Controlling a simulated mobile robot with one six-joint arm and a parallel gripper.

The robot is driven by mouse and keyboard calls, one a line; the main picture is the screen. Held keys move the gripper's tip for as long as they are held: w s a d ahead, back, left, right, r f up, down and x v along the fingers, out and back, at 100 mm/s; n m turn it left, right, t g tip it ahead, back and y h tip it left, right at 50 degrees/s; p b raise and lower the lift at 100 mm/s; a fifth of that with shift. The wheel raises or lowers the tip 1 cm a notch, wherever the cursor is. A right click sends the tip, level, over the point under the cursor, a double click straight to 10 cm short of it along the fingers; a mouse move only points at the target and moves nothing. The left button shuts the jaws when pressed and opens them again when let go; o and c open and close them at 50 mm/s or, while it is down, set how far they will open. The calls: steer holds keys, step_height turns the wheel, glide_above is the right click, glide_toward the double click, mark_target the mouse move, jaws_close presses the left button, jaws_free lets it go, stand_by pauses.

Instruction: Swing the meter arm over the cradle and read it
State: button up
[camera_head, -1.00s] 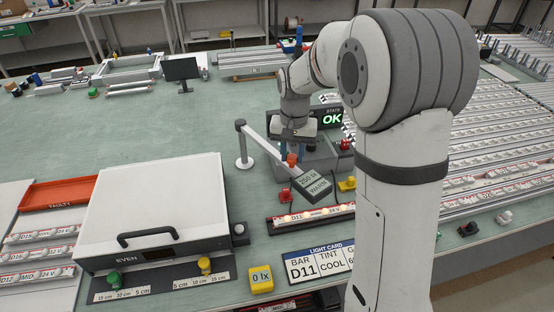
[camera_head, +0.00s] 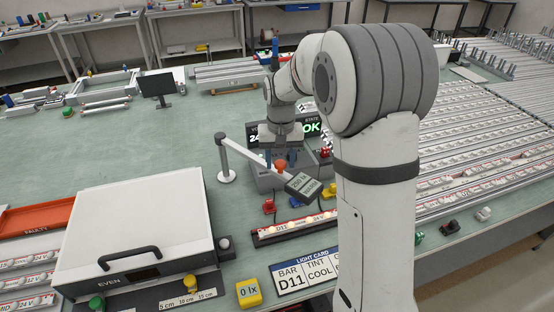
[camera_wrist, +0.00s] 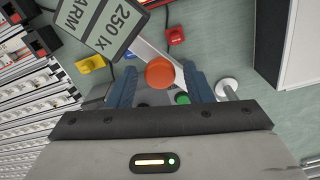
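The meter arm (camera_head: 248,154) is a pale bar reaching from a white upright post (camera_head: 226,165) to a dark meter head (camera_head: 304,186). In the wrist view the head's screen (camera_wrist: 103,28) reads 250 lx and WARM. An orange knob (camera_head: 280,165) stands on the arm; it also shows in the wrist view (camera_wrist: 160,73). My gripper (camera_wrist: 160,88) is open, its blue fingers on either side of the knob with gaps showing. A lit bar marked D11 (camera_head: 297,224) lies in front of the head, probably in the cradle, which I cannot make out clearly.
A white box marked EVEN (camera_head: 135,235) stands left of the post. Red, blue and yellow small parts sit near the bar. Racks of bars (camera_head: 470,140) fill the right.

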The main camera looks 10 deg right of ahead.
steer(key=shift+o, duration=0.4)
steer(key=shift+w+r, duration=0.1)
steer(key=shift+r, duration=0.45)
step_height(320, 180, up, 7)
steer(key=shift+f+b, duration=0.1)
steer(key=shift+b, duration=0.5)
steer(key=shift+s+d, duration=0.15)
steer(key=shift+s, duration=0.3)
steer(key=s+d+t, duration=0.1)
steer(key=s+d, duration=0.1)
steer(key=s, duration=1)
steer(key=s+d+f+t, duration=0.1)
steer(key=s+d+t, duration=0.1)
steer(key=s, duration=1.1)
steer(key=shift+s+d+f+n, duration=0.15)
steer(key=shift+s+d+n, duration=0.1)
steer(key=shift+n, duration=0.15)
